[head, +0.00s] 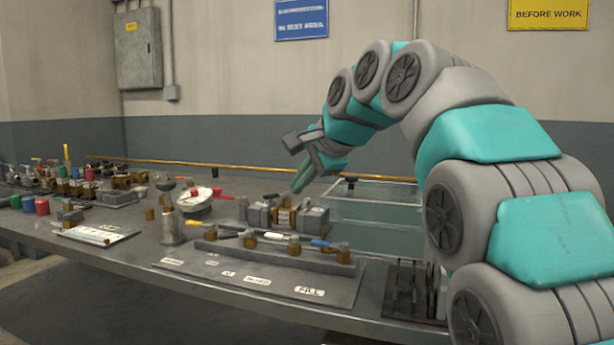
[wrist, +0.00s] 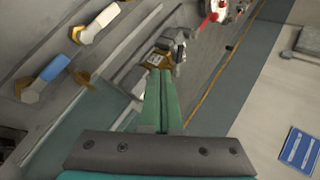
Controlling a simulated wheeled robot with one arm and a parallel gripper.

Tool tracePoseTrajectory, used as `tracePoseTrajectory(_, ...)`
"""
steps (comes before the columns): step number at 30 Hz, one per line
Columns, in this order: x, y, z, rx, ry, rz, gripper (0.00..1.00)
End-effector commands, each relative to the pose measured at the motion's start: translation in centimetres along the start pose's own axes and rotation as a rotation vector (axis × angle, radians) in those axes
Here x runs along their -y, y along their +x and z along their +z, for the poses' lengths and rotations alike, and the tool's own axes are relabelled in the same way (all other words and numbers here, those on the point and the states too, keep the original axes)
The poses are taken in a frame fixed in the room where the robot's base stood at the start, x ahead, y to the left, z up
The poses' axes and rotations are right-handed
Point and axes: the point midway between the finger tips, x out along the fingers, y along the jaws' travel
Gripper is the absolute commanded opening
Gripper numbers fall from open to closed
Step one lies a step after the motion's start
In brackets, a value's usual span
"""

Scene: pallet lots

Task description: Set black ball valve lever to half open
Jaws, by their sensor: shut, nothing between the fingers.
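My gripper (head: 298,187) is shut and empty, its green fingers pointing down over the bench. Just below the tips is a brass valve body (head: 284,217) set between grey blocks, with a small dark piece on top that may be its lever. In the wrist view the closed fingertips (wrist: 160,73) overlap the edge of this brass body (wrist: 155,60); I cannot tell whether they touch. A dark lever (head: 229,235) also shows on the row of brass valves in front. I cannot tell for certain which dark part is the black ball valve lever.
A clear tank (head: 375,207) stands right of the brass body. A white dial with a red handle (head: 195,198) stands left.

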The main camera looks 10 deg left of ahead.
Motion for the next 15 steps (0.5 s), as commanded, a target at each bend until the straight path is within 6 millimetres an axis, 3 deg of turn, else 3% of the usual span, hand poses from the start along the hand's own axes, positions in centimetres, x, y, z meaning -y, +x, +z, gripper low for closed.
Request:
tracePoseTrajectory(9, -0.1, 5.6, 0.0, 0.001, -0.001, 0.005, 0.00)
tracePoseTrajectory(15, 1.2, 7.1, -0.1, -0.001, -0.003, 0.000, 0.00)
